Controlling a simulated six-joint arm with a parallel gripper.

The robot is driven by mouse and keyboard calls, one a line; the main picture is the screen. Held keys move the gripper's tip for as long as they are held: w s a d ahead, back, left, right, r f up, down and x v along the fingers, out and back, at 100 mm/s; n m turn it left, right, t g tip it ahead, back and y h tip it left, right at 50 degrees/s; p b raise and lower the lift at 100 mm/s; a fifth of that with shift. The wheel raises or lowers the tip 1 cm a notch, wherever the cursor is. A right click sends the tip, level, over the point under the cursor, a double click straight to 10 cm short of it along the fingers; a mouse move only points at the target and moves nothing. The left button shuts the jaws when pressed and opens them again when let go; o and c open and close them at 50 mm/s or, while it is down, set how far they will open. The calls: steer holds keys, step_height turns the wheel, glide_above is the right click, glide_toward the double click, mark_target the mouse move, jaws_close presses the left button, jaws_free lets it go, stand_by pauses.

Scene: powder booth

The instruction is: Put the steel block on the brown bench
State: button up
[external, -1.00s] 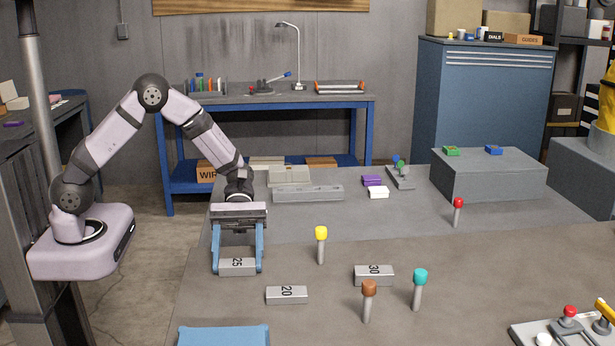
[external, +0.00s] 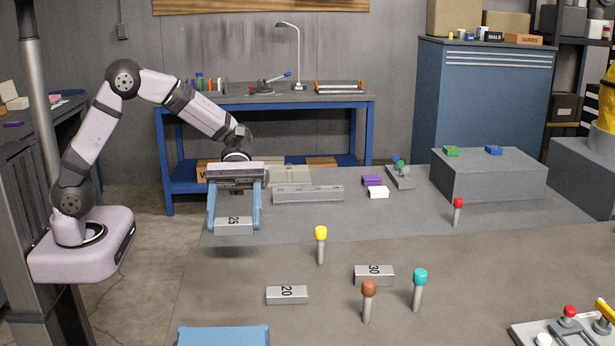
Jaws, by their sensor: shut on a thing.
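My gripper (external: 234,215) has two blue fingers and is shut on a steel block marked 25 (external: 234,227). It holds the block level and clear of the surface, with a soft shadow below. Two similar steel blocks, marked 20 (external: 287,295) and 30 (external: 374,275), lie on the brownish front surface (external: 480,285), which looks like the brown bench. A greyer surface (external: 390,215) lies behind it.
Upright pegs with yellow (external: 321,233), brown (external: 369,288), teal (external: 420,277) and red (external: 458,203) tops stand around the blocks. A blue object (external: 224,336) is at the front edge. A grey box (external: 487,180) stands at the back right. The front right middle is clear.

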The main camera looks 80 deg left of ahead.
steer(key=a+f+t+b, duration=0.1)
steer(key=a+b, duration=0.1)
steer(key=w+a+f+n+b, duration=0.1)
steer(key=a+f+b, duration=0.1)
steer(key=a, duration=0.1)
steer(key=a+f+n+t+b, duration=0.1)
steer(key=a+f+b, duration=0.1)
steer(key=shift+w+a+t+b, duration=0.2)
steer(key=shift+a+t+b, duration=0.1)
steer(key=shift+b, duration=0.05)
steer(key=w+a+f+n+t+y+b, duration=0.1)
steer(key=w+a+f+n+t+b, duration=0.15)
steer(key=a+b, duration=0.45)
step_height(320, 180, up, 3)
steer(key=n+t+y+p, duration=0.1)
steer(key=n+t+y, duration=0.6)
steer(key=n+t, duration=0.15)
glide_above(286, 225)
steer(key=g, duration=0.1)
steer(key=shift+a+f+b, duration=0.1)
steer(key=shift+f+b, duration=0.55)
steer(key=shift+f, duration=4.45)
steer(key=shift+f+n, duration=0.1)
steer(key=shift+n, duration=0.2)
steer(key=o, duration=1.3)
steer(key=shift+f, duration=0.1)
